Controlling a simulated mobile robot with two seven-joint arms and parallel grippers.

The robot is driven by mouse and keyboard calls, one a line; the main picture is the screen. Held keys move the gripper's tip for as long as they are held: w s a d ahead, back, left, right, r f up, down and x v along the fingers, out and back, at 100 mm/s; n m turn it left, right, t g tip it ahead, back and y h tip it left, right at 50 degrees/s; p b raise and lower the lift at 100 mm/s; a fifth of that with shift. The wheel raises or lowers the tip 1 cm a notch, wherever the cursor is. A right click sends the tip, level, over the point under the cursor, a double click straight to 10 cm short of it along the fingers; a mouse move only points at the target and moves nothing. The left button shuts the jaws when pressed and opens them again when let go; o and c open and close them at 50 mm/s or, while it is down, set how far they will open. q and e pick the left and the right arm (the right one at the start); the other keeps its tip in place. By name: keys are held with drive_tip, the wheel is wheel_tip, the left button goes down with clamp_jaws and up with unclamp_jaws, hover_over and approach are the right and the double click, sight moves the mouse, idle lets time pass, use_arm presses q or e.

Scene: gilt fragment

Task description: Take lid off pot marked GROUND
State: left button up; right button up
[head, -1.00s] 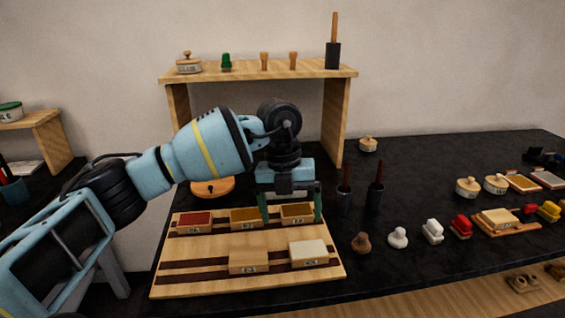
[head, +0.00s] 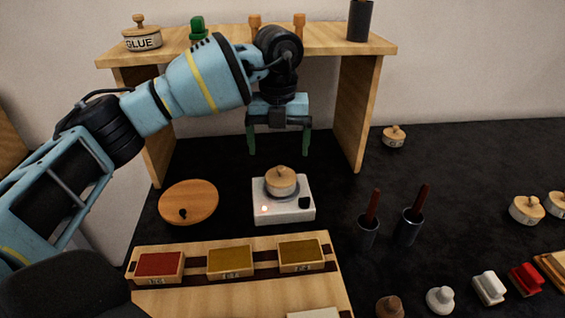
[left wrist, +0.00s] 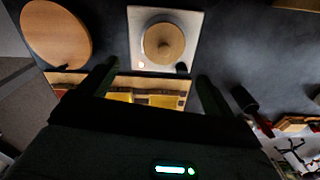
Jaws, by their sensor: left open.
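I cannot read the word GROUND on any pot. A small lidded pot (head: 281,181) sits on a white hot plate (head: 284,212); its round wooden lid with a knob is on, seen from above in the left wrist view (left wrist: 163,43). More lidded pots stand behind the brush holders (head: 395,136) and at the right (head: 527,209); their labels are too small to read. The lidded pot on the shelf (head: 142,38) reads GLUE. My left gripper (head: 279,152) is open and empty, fingers down, above the hot plate and apart from its pot. My right gripper is not in view.
A wooden shelf (head: 230,44) arches over the back of the black table. A round wooden disc (head: 188,203) lies left of the hot plate. A board with colour blocks (head: 232,280) lies in front. Two dark holders with red-handled tools (head: 369,231) (head: 409,226) stand to the right.

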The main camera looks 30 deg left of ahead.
sight(281, 168)
use_arm(q)
drive_tip(key=shift+w, duration=0.15)
drive_tip(key=shift+f, duration=0.85)
drive_tip(key=shift+w+f, duration=0.2)
drive_tip(key=shift+f, duration=2.75)
drive_tip(key=c, duration=1.1)
drive_tip(key=shift+o, duration=0.2)
drive_tip(key=shift+r, duration=0.1)
